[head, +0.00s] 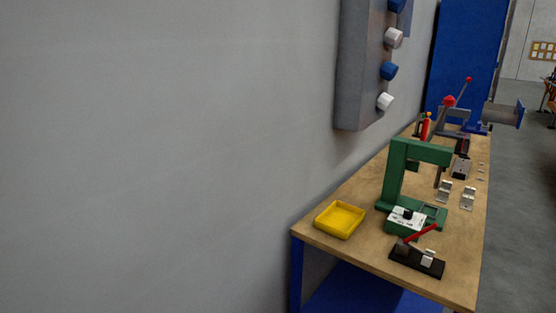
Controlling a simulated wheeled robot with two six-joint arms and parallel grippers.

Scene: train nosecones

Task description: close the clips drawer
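No drawer that I can identify as the clips drawer shows in the head view. Neither of my grippers is in the picture. A wooden-topped workbench (345,246) with blue legs runs along the wall on the right. A shallow yellow tray (339,220) sits at its near left corner; I see no contents in it. A green press (395,180) stands behind and to the right of the tray. Small metal brackets (444,190) lie on the bench beside the press.
A black fixture with a red lever (417,258) lies at the bench's near edge. A grey panel with blue and white knobs (365,70) hangs on the wall. A tall blue cabinet (466,60) stands at the back. Grey floor (525,190) is open right of the bench.

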